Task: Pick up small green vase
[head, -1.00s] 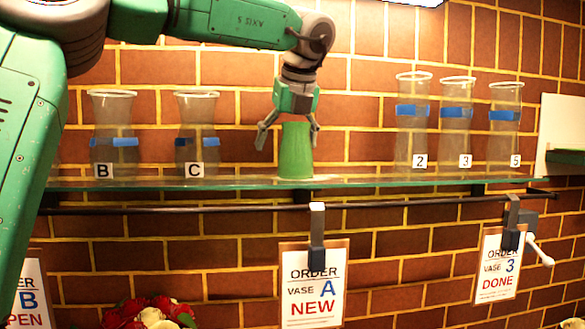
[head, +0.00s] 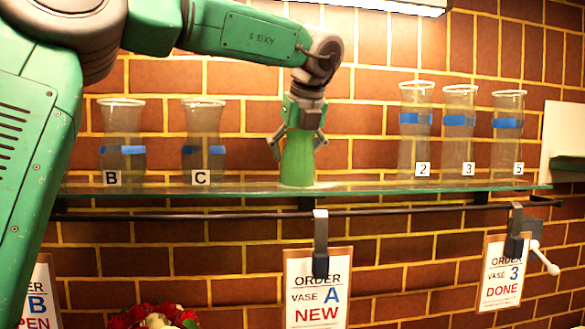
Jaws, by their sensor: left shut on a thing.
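The small green vase (head: 297,165) stands upright on the glass shelf (head: 400,187), near its middle. My left gripper (head: 298,145) comes down from above and is shut on the upper part of the vase, with a finger on each side. The vase's base still appears to rest on the shelf. Its rim is hidden by the gripper. My right gripper is not in view.
Clear vases B (head: 122,135) and C (head: 203,135) stand to the left. Clear vases 2 (head: 415,140), 3 (head: 459,148) and 5 (head: 507,145) stand to the right. Order card A (head: 318,300) hangs below the green vase. Red and white flowers (head: 152,318) show at the bottom.

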